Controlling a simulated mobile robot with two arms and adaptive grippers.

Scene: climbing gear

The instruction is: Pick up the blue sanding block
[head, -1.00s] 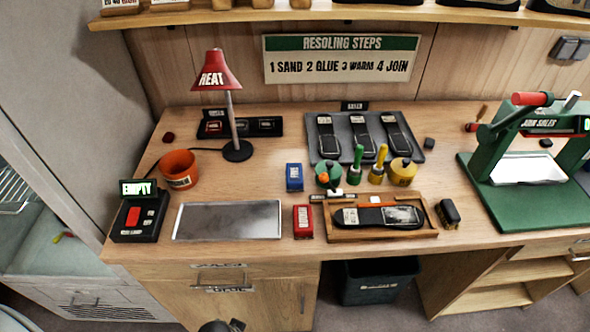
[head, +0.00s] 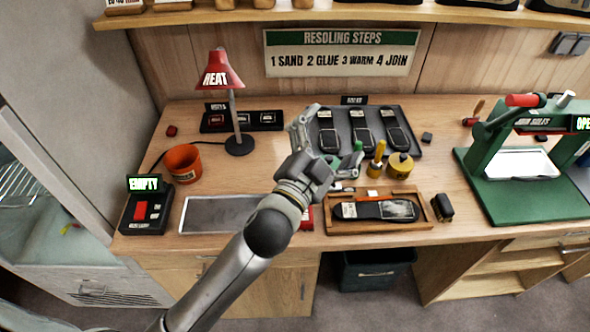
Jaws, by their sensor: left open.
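My left gripper (head: 334,133) reaches in from below over the middle of the bench, its fingers spread apart and nothing seen between them. The blue sanding block is not visible now; my left gripper and wrist cover the spot where it stood, behind the red block (head: 307,218). I cannot tell whether the gripper touches it. The red block is partly hidden behind my arm. My right gripper is not in view.
A wooden tray (head: 380,228) with a dark sole lies right of my wrist. Yellow (head: 399,166) and green glue pots stand close to the gripper. A metal plate (head: 190,214), red lamp (head: 219,72) and orange cup (head: 184,164) are left. A green press (head: 515,205) stands right.

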